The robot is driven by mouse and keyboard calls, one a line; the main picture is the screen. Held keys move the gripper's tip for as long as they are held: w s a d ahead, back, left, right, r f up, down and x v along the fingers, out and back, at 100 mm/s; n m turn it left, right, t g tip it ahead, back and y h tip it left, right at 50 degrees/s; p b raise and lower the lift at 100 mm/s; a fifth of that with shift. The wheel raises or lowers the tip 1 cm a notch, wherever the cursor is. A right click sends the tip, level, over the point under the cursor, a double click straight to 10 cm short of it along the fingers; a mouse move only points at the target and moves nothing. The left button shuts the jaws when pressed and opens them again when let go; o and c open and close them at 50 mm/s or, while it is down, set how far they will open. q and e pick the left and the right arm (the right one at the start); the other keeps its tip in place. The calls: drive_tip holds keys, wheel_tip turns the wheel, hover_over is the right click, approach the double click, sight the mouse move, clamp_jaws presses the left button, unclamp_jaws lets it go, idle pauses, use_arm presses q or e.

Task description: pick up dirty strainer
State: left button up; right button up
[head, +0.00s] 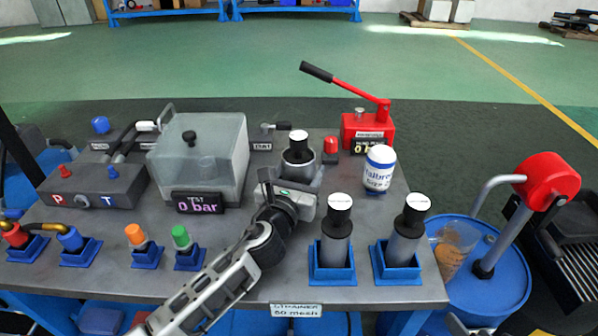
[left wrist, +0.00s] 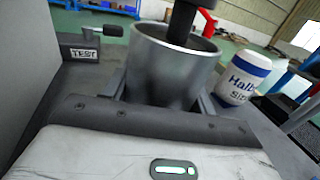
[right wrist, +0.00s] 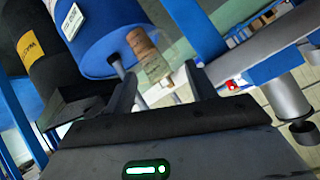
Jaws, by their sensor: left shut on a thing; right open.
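My left gripper (head: 290,186) is shut on a grey metal cylinder (head: 299,158) with a black stem and white-topped cap, upright at the back middle of the bench. In the left wrist view the fingers flank this cylinder (left wrist: 172,68). Two similar capped cylinders, one (head: 335,247) left and one (head: 402,245) right, stand in blue holders near a label reading "STRAINER 60 mesh" (head: 296,310). I cannot tell which is the dirty strainer. My right gripper (right wrist: 161,78) is open and empty, near a clear container with brown contents (right wrist: 150,58).
The clear container (head: 452,250) is at a blue drum (head: 500,285) right of the bench. A white and blue bottle (head: 378,170) and a red hand pump (head: 367,130) stand behind the holders. A clear-covered test box (head: 205,150) stands to the left.

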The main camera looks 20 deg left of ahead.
drive_tip(key=w+d+r+m, duration=0.2)
drive_tip(key=w+r+m, duration=0.15)
drive_tip(key=w, duration=0.25)
drive_tip(key=w+a+r+n+t+y, duration=0.1)
drive_tip(key=w+a+r, duration=0.5)
drive_tip(key=w+r, duration=0.3)
drive_tip(key=w+a+r+n+y, duration=0.1)
drive_tip(key=w+a+r, duration=0.5)
drive_tip(key=w+r, duration=0.3)
drive_tip(key=n+g+h, duration=0.2)
drive_tip(key=n+g, duration=0.4)
drive_tip(key=n, duration=0.4)
approach(299, 136)
drive_tip(key=shift+m, duration=0.25)
drive_tip(key=x, duration=0.5)
drive_tip(key=shift+w+d, duration=0.15)
drive_tip(key=shift+w, duration=0.1)
drive_tip(key=shift+s+x, duration=0.1)
drive_tip(key=shift+x, duration=1.3)
drive_tip(key=shift+s+x, duration=0.15)
drive_tip(key=shift+x, duration=1.25)
drive_tip(key=shift+f, duration=0.1)
